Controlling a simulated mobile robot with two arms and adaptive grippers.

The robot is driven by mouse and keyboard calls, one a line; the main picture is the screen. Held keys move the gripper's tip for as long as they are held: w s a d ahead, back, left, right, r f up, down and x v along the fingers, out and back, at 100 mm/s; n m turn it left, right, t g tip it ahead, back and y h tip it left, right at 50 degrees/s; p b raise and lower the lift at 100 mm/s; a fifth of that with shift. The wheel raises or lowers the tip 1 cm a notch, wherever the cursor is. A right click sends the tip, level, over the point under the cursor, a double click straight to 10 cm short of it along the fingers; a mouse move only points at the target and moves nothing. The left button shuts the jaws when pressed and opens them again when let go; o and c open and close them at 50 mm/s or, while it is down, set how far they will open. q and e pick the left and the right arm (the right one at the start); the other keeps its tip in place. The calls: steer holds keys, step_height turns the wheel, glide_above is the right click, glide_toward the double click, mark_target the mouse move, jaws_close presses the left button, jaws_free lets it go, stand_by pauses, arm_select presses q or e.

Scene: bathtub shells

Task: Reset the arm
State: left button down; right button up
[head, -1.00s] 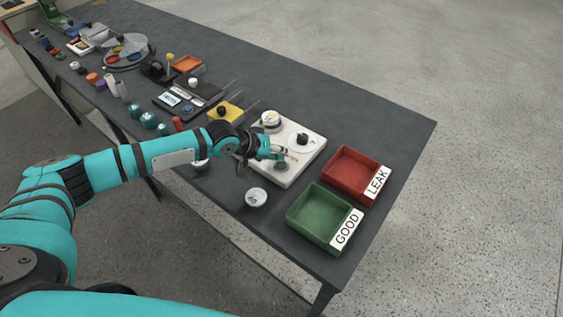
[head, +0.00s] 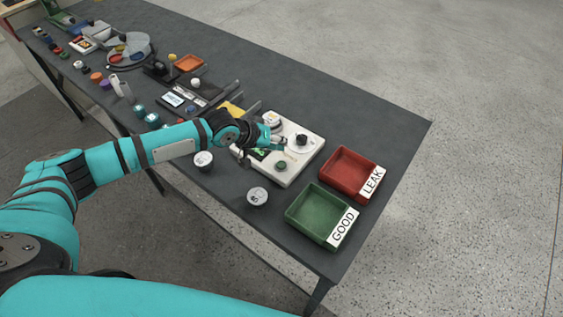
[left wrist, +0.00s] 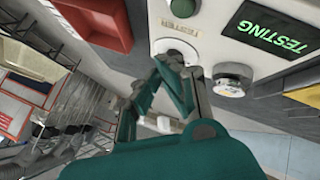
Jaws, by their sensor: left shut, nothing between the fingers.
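My left gripper (head: 276,145) is shut and empty, raised over the white tester box (head: 303,164). In the left wrist view its teal fingers (left wrist: 165,72) meet at the tips, in front of the box. A green button (head: 281,166) shows on the box's near side, clear of the gripper. The box's display (left wrist: 265,30) reads TESTING in green. A black knob (head: 302,139) stands on a pale disc on the box. My right gripper is not in view.
The red LEAK tray (head: 350,172) and green GOOD tray (head: 318,214) stand at the table's right end. Two round canisters (head: 257,196) (head: 204,160) stand near the front edge. Several other items crowd the table's far left. The table's back right is clear.

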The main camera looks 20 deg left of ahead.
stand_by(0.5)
arm_select(q)
steer(key=s+d+f+m+g, duration=0.2)
steer(key=s+d+m, duration=0.3)
steer(key=s+d, duration=1)
steer(key=s+a+n+g+y, duration=0.2)
steer(key=s+a+y, duration=0.3)
steer(key=s+a, duration=1.35)
step_height(320, 180, down, 26)
steer(key=g+b, duration=0.1)
steer(key=s+a+f+g+b, duration=0.1)
steer(key=s+a+f, duration=0.1)
steer(key=s+f, duration=1.6)
steer(key=shift+f+m+y, duration=0.3)
steer(key=shift+f+m, duration=0.1)
steer(key=shift+f, duration=0.15)
